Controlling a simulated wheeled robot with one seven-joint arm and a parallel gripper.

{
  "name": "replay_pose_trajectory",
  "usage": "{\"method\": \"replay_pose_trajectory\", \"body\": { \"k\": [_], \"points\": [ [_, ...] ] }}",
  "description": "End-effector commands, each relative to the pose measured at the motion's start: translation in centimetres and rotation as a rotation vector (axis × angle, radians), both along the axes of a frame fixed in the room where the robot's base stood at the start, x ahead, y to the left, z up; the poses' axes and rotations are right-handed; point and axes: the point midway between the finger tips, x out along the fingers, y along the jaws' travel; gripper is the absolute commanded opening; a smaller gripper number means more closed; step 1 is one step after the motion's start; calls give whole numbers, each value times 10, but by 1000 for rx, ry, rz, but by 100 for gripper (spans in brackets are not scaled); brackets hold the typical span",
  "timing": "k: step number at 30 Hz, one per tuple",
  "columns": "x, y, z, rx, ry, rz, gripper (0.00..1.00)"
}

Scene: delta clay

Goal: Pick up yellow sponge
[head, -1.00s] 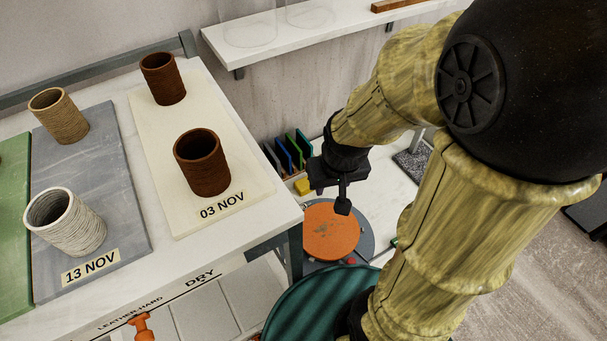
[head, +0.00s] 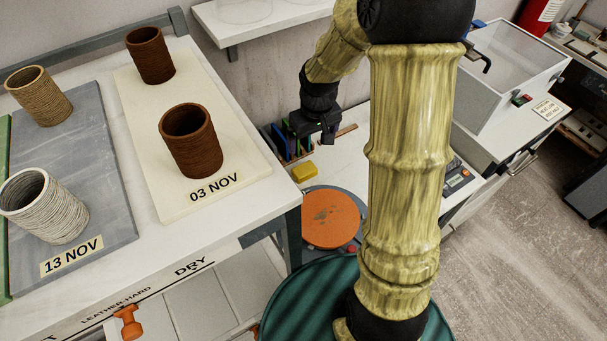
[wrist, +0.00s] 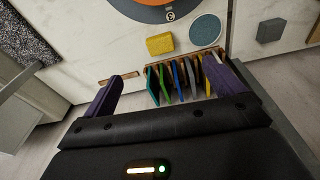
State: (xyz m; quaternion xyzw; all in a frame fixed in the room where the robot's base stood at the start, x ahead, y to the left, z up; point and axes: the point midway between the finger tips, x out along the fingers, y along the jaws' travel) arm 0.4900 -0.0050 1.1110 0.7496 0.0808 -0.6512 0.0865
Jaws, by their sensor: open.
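The yellow sponge (head: 304,172) is a small block on the white worktop, between the orange wheel disc and the rack. It also shows in the wrist view (wrist: 160,44), upper middle, beyond the fingertips and fully uncovered. My gripper (head: 322,136) hangs above the worktop near the rack, up and to the right of the sponge in the head view. In the wrist view its two purple fingers (wrist: 160,72) are wide apart with nothing held. The sponge is apart from both fingers.
A rack of coloured upright pieces (wrist: 182,78) stands beside the sponge, in view between my fingers. The orange wheel disc (head: 331,218) and a round blue-grey piece (wrist: 205,28) are close by. The table with clay cups (head: 191,141) borders on the left.

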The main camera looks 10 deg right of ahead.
Motion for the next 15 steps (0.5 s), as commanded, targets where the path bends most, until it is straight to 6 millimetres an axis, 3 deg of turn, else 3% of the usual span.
{"method": "replay_pose_trajectory", "body": {
  "k": [1, 6, 15],
  "points": [
    [16, -2, -17, 6, 10, 18, 94],
    [46, -3, -38, 18, 23, 70, 94],
    [50, -2, -39, 19, 25, 82, 94]
  ]
}}
